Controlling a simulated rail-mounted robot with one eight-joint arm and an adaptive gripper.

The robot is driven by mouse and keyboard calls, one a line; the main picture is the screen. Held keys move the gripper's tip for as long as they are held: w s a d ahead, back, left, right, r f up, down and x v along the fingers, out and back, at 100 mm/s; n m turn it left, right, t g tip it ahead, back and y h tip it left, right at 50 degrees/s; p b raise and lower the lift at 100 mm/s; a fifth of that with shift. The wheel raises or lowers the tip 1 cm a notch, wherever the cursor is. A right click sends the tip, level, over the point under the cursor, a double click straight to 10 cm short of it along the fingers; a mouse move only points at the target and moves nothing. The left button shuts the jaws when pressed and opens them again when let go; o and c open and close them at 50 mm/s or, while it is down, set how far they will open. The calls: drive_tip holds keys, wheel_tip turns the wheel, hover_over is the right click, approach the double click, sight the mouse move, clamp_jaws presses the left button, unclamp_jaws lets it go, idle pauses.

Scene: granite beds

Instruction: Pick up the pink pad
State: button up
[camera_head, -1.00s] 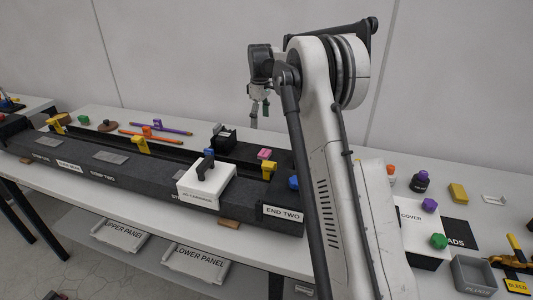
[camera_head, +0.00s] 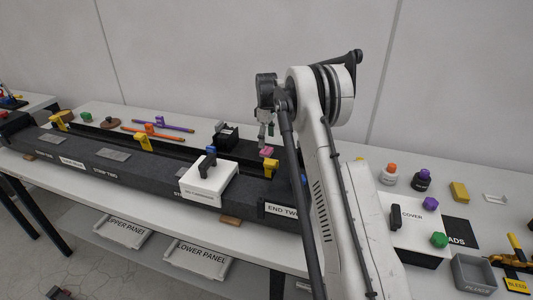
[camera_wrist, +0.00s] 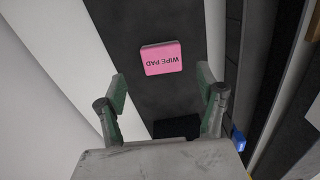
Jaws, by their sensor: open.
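The pink pad (camera_wrist: 161,58), printed "WIPE PAD", lies on a dark surface in the wrist view, ahead of and between my fingers. In the head view the pink pad (camera_head: 267,152) shows small beside a yellow block (camera_head: 270,168), near the right end of the dark granite bed (camera_head: 130,167). My gripper (camera_wrist: 163,92) is open and empty, its greenish fingers apart on either side of the pad's line. In the head view my gripper (camera_head: 266,138) hangs just above the pad. The fingers do not touch the pad.
A white box with a dark handle (camera_head: 208,184) sits on the bed left of the pad. A black block (camera_head: 227,136) stands behind it.

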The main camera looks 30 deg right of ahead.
sight(266, 150)
drive_tip(key=shift+s+a+f, duration=0.1)
drive_tip(key=shift+f, duration=2.5)
drive_tip(key=c, duration=1)
